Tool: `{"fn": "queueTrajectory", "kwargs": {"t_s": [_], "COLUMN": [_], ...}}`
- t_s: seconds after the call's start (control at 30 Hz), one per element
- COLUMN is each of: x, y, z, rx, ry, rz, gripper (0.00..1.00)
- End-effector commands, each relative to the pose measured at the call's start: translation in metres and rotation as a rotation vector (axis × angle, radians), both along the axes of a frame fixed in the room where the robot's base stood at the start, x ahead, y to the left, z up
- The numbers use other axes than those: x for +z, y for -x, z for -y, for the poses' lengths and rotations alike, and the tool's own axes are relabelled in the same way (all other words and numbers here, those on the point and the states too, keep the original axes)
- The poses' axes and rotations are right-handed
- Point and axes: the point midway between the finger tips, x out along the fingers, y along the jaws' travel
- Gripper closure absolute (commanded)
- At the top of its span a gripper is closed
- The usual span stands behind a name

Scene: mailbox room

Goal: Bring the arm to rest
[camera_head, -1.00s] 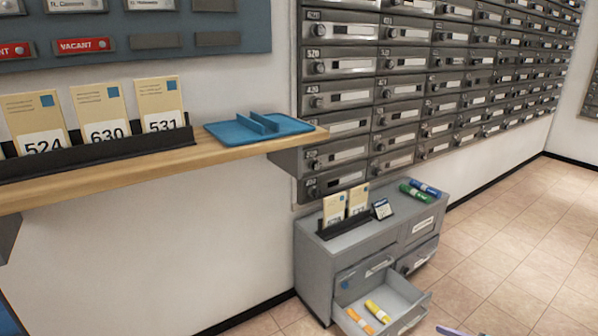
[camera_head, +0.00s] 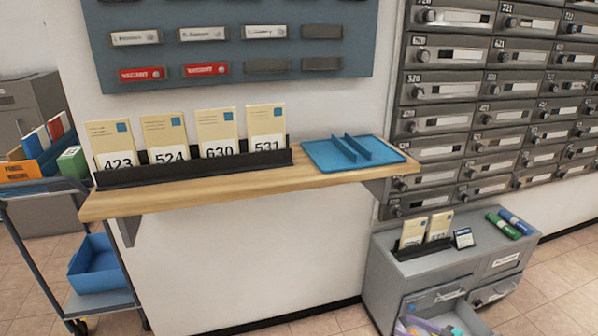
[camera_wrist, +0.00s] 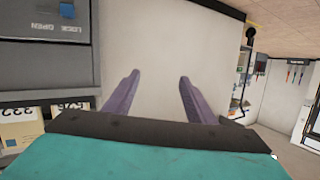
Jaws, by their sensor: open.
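My gripper (camera_wrist: 159,76) shows in the wrist view as two purple fingers, spread apart with nothing between them. Its dark and teal body fills the bottom of that view. In the head view, a bit of purple and teal that looks like my gripper (camera_head: 412,326) shows at the bottom edge, in front of the open drawer. Most of the arm is out of view, and I cannot tell the gap to the drawer.
A grey cabinet (camera_head: 390,275) stands below the mailboxes (camera_head: 440,85), its drawer (camera_head: 460,318) open. A wooden shelf (camera_head: 200,198) holds numbered cards and a blue tray (camera_head: 320,156). A cart (camera_head: 40,187) stands left. In the wrist view, a grey panel (camera_wrist: 50,60) is close at left.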

Motion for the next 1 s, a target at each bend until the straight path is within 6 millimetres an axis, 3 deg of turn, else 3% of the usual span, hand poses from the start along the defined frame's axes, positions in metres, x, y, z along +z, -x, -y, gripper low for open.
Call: {"fn": "queueTrajectory", "kwargs": {"t_s": [0.1,0.5,0.8,1.0], "x": [0.019,0.053,0.065,0.061], "y": [-0.019,-0.072,-0.096,-0.097], "z": [-0.031,-0.11,-0.152,-0.171], "rx": [-0.007,-0.124,-0.28,-0.405], "ry": [-0.007,-0.005,0.031,0.081], "rz": [0.013,0.035,-0.007,-0.083], "gripper": [0.49,0.49,0.49,0.49]}}
